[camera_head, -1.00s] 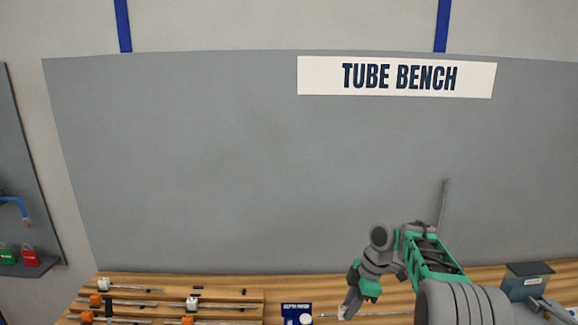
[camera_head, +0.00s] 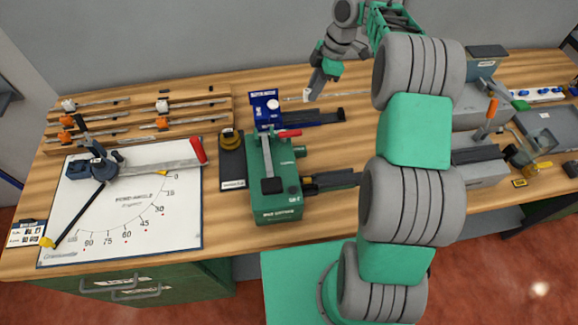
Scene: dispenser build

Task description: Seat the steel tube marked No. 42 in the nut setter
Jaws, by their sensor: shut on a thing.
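My gripper (camera_head: 310,96) is at the upper middle of the head view, shut on a thin steel tube (camera_head: 292,98) with a pale piece at the jaws. The tube lies roughly level, its left end pointing toward the blue device (camera_head: 265,108). Its number cannot be read.
A wooden rack (camera_head: 215,118) at left holds several tubes with white or orange pieces. A white angle board (camera_head: 150,220) with a bending tool lies in front. Grey machines (camera_head: 478,165) stand at right, partly behind my arm.

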